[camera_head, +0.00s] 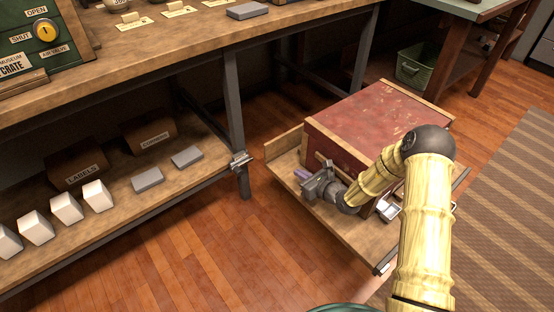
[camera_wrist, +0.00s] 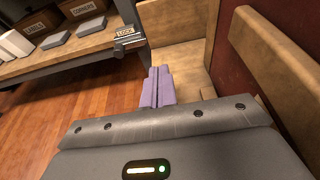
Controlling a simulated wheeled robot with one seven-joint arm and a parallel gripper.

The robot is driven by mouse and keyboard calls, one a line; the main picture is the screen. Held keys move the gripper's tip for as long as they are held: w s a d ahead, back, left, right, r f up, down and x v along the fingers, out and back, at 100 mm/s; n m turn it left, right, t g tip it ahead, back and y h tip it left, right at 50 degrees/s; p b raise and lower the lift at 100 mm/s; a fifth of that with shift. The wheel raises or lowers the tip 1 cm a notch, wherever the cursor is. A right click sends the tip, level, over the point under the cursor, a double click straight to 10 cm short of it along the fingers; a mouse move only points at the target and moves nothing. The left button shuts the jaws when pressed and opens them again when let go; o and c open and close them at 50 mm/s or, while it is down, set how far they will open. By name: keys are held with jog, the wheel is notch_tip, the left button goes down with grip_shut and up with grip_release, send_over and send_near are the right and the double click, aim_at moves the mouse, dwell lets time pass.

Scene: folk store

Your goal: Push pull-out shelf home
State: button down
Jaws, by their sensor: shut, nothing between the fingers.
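The pull-out shelf (camera_head: 352,234) is a wooden tray with raised edges, standing out in front of the workbench. It bears a worn red chest (camera_head: 370,120) with wooden trim. Its wooden edge and floor also show in the wrist view (camera_wrist: 172,22), with the chest's red side at the right. My gripper (camera_head: 302,174) is over the shelf's left part, close beside the chest. Its purple fingers (camera_wrist: 157,88) are together with nothing between them. Whether they touch the shelf is unclear. My arm hides part of the chest and the shelf's right side.
A metal latch labelled LOCK (camera_wrist: 125,38) is on the bench leg, left of the shelf; it also shows in the head view (camera_head: 240,160). A lower bench shelf (camera_head: 130,218) holds boxes and blocks. A green basket (camera_head: 416,66) stands behind. Floor (camera_head: 215,255) in front is clear.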

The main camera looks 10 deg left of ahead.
jog(key=b, duration=0.5)
send_near(272, 154)
jog(key=a+f, duration=0.1)
jog(key=w+a+f, duration=0.1)
jog(key=shift+f, duration=0.3)
jog(key=w+a+b, duration=0.2)
jog(key=a, duration=0.1)
jog(key=shift+w+r+b, duration=0.1)
jog(key=shift+w+b, duration=0.1)
jog(key=shift+b, duration=0.2)
jog(key=shift+w+a+r, duration=0.1)
jog(key=shift+w+r, duration=0.05)
jog(key=shift+w, duration=0.1)
